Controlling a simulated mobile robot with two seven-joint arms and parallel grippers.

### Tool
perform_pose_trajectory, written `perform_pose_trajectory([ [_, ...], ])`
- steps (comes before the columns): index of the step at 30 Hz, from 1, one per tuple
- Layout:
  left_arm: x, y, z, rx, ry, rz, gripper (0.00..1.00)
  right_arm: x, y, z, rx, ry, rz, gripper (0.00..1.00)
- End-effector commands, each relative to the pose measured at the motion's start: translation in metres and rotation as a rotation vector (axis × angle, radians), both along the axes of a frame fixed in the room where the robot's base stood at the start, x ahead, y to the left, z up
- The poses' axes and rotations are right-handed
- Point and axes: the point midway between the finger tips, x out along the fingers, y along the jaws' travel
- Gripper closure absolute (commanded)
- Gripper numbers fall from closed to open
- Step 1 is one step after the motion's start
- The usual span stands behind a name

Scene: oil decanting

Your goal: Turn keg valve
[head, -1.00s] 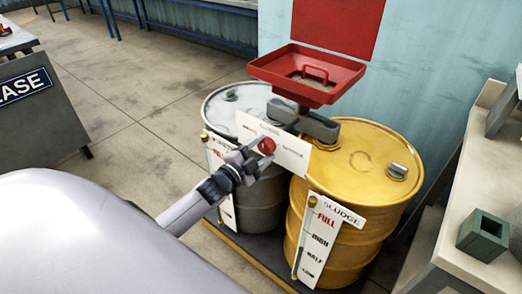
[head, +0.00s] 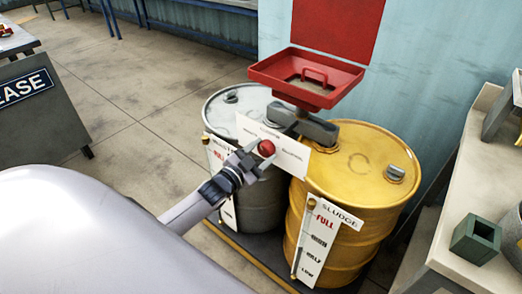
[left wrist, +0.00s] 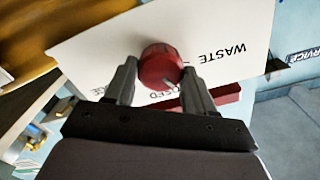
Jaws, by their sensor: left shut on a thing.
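The valve's red knob (head: 266,148) sits in front of a white label plate (head: 293,155) between the two drums, under the red funnel. My left gripper (head: 258,152) reaches it from the lower left and is shut on it. In the left wrist view the red knob (left wrist: 158,66) is between the two grey fingers (left wrist: 160,82), against the plate (left wrist: 215,35). The plate shows "WASTE" upside down and part of another word behind the gripper. My right gripper is out of view.
A red funnel tray (head: 306,78) stands above the grey drum (head: 232,103) and the yellow sludge drum (head: 345,175). The floor at the left (head: 130,110) is clear.

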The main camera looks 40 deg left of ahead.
Motion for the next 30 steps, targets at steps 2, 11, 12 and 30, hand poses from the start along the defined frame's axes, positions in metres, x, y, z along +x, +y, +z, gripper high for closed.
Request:
perform_pose_trajectory([
  [2, 0.000, 0.000, 0.001, -0.074, 0.007, 0.000, 0.76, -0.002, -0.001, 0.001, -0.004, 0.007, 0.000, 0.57],
  [11, 0.000, 0.001, 0.001, -0.356, 0.029, 0.000, 0.76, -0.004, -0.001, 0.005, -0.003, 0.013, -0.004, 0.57],
  [12, 0.000, 0.001, 0.001, -0.391, 0.032, 0.000, 0.76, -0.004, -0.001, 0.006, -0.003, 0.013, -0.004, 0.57],
  [30, 0.000, 0.002, 0.000, -0.747, 0.058, 0.000, 0.76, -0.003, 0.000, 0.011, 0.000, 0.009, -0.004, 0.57],
])
